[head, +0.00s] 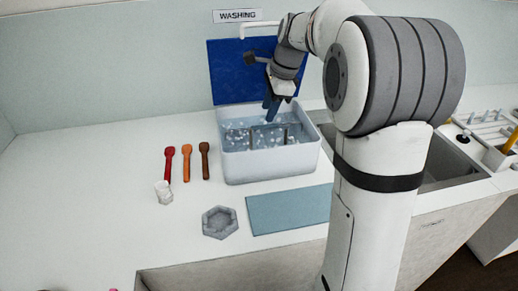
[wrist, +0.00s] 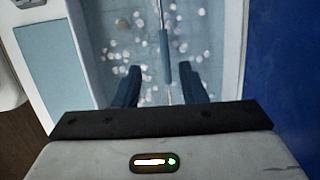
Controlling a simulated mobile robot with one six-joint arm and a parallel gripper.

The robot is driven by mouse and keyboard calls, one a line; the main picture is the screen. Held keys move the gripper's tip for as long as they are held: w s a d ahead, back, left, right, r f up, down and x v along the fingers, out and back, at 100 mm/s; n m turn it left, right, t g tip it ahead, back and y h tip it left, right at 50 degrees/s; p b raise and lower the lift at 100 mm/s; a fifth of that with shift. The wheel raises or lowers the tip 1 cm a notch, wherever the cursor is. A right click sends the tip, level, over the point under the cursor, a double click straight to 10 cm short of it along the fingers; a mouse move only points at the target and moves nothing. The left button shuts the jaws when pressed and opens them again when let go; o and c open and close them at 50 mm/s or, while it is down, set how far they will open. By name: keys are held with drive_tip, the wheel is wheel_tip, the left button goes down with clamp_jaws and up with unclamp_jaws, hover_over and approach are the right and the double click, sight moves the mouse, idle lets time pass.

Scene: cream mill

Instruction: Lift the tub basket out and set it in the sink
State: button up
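The white tub (head: 270,165) stands on the counter, full of bubbly water, with its blue lid (head: 228,75) raised behind it. The basket is mostly under the water; a thin handle bar with a blue grip (wrist: 165,57) shows in the wrist view. My gripper (head: 271,108) is above the tub, pointing down. In the wrist view my gripper (wrist: 160,80) has its two blue fingers apart, with the handle's line running between them; whether they touch it is not clear. The sink (head: 447,168) is right of the tub, partly hidden by my arm.
Red, orange and brown spoons (head: 187,165) lie left of the tub. A small white cup (head: 164,192), a grey hexagonal dish (head: 220,222) and a blue-green mat (head: 288,210) are in front. A white rack (head: 495,130) stands beyond the sink. The left counter is clear.

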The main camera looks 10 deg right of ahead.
sight(265, 126)
drive_tip(key=x, duration=0.5)
drive_tip(key=d+x, duration=0.1)
drive_tip(key=x, duration=0.2)
drive_tip(key=shift+w+f, duration=0.1)
drive_tip(key=shift+w, duration=0.3)
drive_tip(key=shift+c, duration=0.6)
